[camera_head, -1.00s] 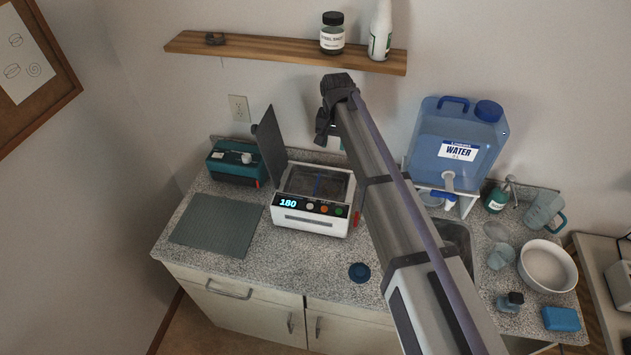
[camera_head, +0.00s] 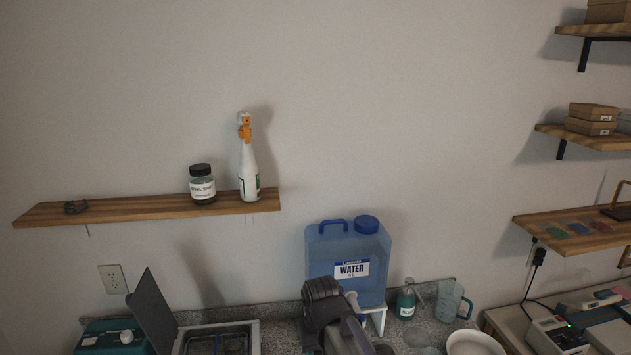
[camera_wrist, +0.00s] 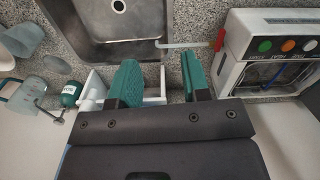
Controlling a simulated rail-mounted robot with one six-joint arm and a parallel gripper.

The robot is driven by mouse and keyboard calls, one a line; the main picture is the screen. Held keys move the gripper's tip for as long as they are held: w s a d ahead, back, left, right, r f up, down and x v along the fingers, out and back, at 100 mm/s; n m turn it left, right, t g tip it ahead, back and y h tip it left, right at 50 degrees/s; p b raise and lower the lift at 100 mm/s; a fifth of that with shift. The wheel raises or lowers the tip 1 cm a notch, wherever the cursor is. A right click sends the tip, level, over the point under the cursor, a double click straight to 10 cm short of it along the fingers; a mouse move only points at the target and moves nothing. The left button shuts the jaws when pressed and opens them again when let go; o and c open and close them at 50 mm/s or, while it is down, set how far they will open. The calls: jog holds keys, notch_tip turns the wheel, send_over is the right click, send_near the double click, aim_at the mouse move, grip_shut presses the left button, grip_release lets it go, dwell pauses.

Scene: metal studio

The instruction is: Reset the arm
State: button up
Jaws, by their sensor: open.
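My gripper (camera_wrist: 160,78) shows in the wrist view with its two green fingers spread apart. Nothing is between the fingers. A white stand (camera_wrist: 97,90) appears partly behind the left finger, and I cannot tell how close it is. In the head view my dark arm rises from the bottom edge in front of the blue water jug (camera_head: 348,262). The gripper's fingers cannot be made out there.
A white machine (camera_wrist: 240,60) with coloured buttons stands right of the fingers in the wrist view; its raised lid (camera_head: 152,310) shows in the head view. A sink (camera_wrist: 120,30) lies beyond the fingers. A wall shelf (camera_head: 130,209) holds a jar (camera_head: 202,188) and spray bottle (camera_head: 248,170).

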jog(key=s+d+f+m+b, duration=0.1)
jog(key=s+d+f+b, duration=0.2)
jog(key=d, duration=0.5)
jog(key=s+d+f+m+b, duration=0.2)
jog(key=s+d+f, duration=0.2)
jog(key=d, duration=0.4)
jog(key=shift+s+d+f+b, duration=0.4)
jog(key=shift+f, duration=0.3)
